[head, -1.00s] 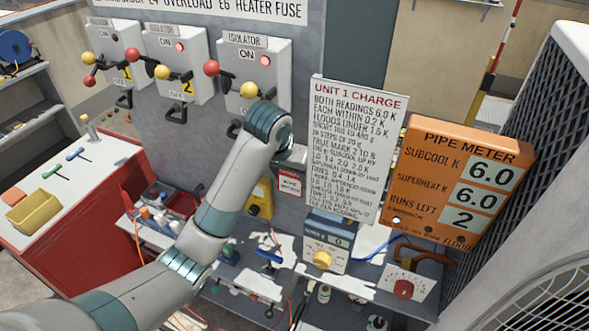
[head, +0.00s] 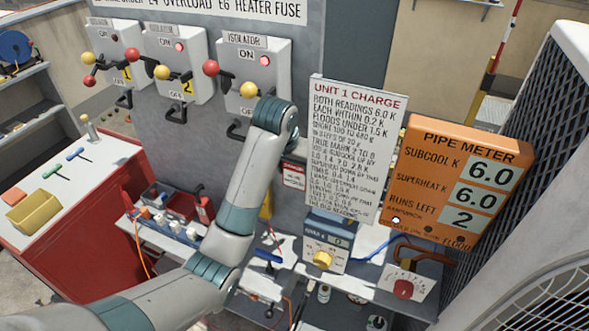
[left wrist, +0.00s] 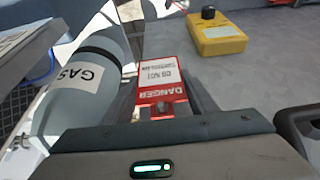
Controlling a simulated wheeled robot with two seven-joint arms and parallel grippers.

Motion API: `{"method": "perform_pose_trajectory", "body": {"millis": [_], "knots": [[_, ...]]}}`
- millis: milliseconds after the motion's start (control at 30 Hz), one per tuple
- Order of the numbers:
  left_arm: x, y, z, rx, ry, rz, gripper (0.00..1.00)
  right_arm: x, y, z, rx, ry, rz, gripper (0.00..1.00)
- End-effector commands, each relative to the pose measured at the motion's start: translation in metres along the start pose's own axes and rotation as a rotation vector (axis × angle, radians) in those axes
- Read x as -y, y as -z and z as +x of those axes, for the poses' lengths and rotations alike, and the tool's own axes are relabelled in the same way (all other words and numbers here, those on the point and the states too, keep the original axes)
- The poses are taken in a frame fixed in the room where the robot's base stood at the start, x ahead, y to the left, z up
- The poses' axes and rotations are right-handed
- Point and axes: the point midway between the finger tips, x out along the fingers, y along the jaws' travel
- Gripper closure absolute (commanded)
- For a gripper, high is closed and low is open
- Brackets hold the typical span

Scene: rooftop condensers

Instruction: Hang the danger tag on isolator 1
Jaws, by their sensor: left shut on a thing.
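Isolator 1 (head: 112,50) is the leftmost grey switch box on the panel, with a yellow "1" plate and a black loop (head: 124,98) below it. Isolator 2 (head: 170,62) and a third isolator (head: 262,62) are to its right. My left gripper (head: 294,156) is low and right of the third isolator, mostly hidden by its wrist. It is shut on the red and white danger tag (head: 293,175), which hangs below it. In the left wrist view the danger tag (left wrist: 162,78) shows ahead of the gripper body. My right gripper is not in view.
The white charge board (head: 355,140) and orange pipe meter (head: 455,185) stand right of my arm. A cluttered bench lies below, with a gauge box (head: 325,245). A red cabinet (head: 90,215) stands at left. A gas cylinder (left wrist: 85,85) and yellow device (left wrist: 217,33) show in the wrist view.

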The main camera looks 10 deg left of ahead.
Motion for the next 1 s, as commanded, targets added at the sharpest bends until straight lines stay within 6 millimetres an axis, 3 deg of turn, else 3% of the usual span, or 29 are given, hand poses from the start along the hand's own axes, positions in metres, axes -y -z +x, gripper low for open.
{"method": "perform_pose_trajectory", "body": {"millis": [67, 100, 167, 1000], "knots": [[0.0002, -0.0009, 0.0020, 0.000, 0.000, 0.000, 0.69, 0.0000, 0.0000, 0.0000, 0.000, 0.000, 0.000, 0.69], [0.0001, -0.0006, 0.0015, 0.000, 0.000, 0.000, 0.38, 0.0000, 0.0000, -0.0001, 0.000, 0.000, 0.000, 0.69], [0.0002, -0.0006, 0.0015, 0.000, 0.000, 0.000, 0.29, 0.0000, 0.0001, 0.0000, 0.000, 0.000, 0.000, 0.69], [-0.0012, -0.0004, 0.0002, 0.001, -0.003, -0.001, 0.29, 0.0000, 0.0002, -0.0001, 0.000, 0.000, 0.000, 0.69]]}}
